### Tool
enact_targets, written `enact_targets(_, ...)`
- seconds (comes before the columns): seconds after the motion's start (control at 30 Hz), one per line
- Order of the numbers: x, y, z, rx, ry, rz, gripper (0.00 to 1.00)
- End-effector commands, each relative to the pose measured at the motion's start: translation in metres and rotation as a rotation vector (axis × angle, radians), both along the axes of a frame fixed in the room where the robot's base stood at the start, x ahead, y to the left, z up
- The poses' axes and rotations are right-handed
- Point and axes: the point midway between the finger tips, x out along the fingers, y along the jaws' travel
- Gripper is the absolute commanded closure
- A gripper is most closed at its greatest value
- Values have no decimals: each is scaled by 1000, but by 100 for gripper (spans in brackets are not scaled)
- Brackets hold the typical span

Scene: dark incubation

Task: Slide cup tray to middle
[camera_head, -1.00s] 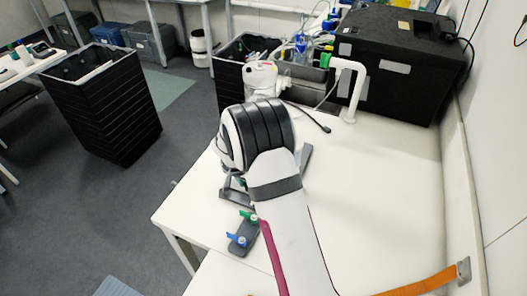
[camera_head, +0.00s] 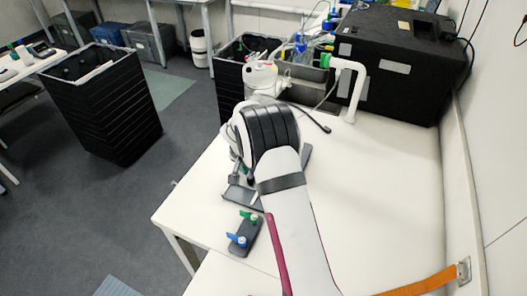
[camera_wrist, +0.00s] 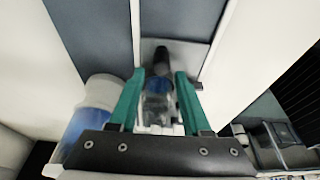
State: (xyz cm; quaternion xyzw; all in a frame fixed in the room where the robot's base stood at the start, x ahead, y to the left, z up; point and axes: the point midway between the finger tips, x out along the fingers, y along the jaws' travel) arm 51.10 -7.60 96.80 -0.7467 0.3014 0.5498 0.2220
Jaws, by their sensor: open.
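A dark grey tray (camera_head: 240,195) lies on the white table, mostly hidden behind my arm in the head view; its right edge shows beyond the arm. In the wrist view, a grey surface (camera_wrist: 180,52) that may be part of it lies just past my fingertips. My gripper (camera_wrist: 160,78) is open, with its green fingers apart. A black upright piece (camera_wrist: 161,60) shows between the fingertips, with a blurred clear-blue object below it; I cannot tell whether either is touched. The fingers are hidden in the head view. No cup is clearly recognisable.
A small dark holder with green and blue knobs (camera_head: 244,238) stands near the table's left edge. A white jug (camera_head: 262,76), a white bent pipe (camera_head: 347,88) and a black case (camera_head: 400,62) stand behind. The table's right side is clear.

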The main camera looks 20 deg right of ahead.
Motion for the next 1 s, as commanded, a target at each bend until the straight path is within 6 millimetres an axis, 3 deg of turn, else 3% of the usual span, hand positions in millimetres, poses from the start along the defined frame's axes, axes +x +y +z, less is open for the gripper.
enact_targets(0.13, 10, -10, 0, 1, 1, -1, 52)
enact_targets(0.47, 11, -11, 1, 1, 1, 0, 52)
enact_targets(1.0, 2, -3, 40, 1, 1, -1, 52)
